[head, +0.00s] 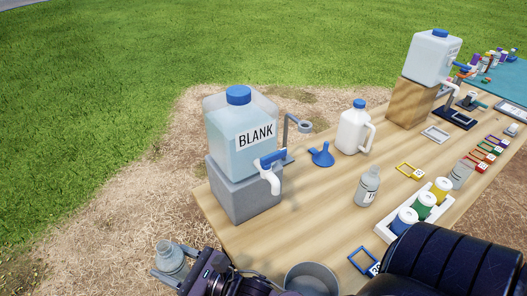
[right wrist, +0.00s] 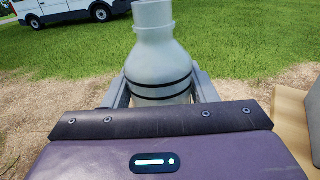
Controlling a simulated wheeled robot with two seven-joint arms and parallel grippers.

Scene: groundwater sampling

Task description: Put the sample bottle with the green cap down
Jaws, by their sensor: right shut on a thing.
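My right gripper (head: 168,262) is shut on a pale grey sample bottle (head: 170,256). It holds the bottle upright, off the table's left end, over bare ground. In the right wrist view the bottle (right wrist: 160,60) stands between the two fingers, with two dark bands around its body. Its neck is open and no cap shows on it. A green-sided round piece with a white top (head: 425,203) sits between a blue one (head: 405,219) and a yellow one (head: 441,188) in a white tray (head: 384,233). My left gripper is not in view.
The wooden table (head: 310,210) carries a BLANK jug (head: 238,135) on a grey block (head: 242,190), a blue funnel (head: 322,155), a white jug (head: 354,130) and two clear bottles (head: 368,188) (head: 461,173). A grey container (head: 312,280) stands near the front edge. Bare wood lies mid-table.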

